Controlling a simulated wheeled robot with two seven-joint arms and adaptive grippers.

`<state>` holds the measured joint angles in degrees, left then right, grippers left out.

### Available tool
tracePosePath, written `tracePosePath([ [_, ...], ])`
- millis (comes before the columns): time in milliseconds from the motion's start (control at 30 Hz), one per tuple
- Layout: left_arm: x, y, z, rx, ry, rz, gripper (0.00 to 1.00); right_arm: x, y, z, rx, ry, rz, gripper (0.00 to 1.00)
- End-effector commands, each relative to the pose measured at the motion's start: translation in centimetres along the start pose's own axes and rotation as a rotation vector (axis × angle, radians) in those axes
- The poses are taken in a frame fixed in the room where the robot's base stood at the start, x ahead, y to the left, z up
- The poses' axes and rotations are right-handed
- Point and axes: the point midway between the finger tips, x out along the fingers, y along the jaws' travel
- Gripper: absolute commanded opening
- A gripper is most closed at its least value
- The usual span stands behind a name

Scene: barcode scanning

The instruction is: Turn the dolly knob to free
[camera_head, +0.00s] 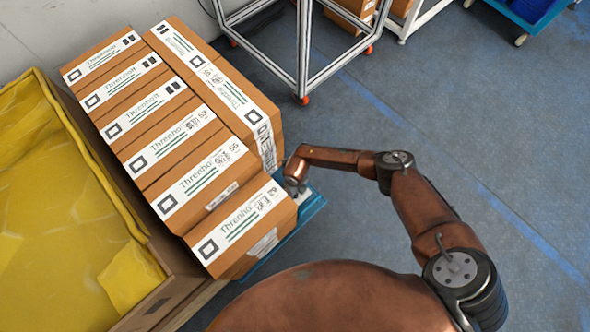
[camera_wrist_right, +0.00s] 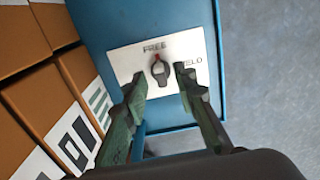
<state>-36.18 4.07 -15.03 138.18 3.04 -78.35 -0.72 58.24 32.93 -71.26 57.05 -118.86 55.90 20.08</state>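The dolly knob (camera_wrist_right: 160,69) is a small dark knob with a red mark on a white plate (camera_wrist_right: 125,60) in the right wrist view. The red mark points up, toward "FREE". My right gripper (camera_wrist_right: 160,76) is open, with one finger on each side of the knob and gaps between. In the head view the right gripper (camera_head: 294,184) is at the blue dolly's (camera_head: 312,206) edge; its fingers are hard to make out there. My left gripper is not in view.
Brown boxes (camera_head: 225,160) with white labels stand packed on the dolly, close beside the right gripper. A large box with yellow lining (camera_head: 60,190) is at the left. A metal rack (camera_head: 303,50) stands behind. The floor at the right is clear.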

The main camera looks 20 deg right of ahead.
Motion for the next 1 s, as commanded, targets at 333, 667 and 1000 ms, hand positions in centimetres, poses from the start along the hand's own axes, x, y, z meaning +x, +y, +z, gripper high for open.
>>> tracePosePath([
  [333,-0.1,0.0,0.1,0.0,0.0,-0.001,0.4,-6.3,-0.1,0.1,-0.003,-0.003,-0.001,0.26],
  [667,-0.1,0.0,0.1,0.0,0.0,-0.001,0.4,-11.1,0.0,0.1,-0.001,-0.001,0.0,0.26],
  [1000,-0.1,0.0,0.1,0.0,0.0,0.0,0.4,-11.6,0.1,0.1,-0.002,0.0,0.0,0.26],
])
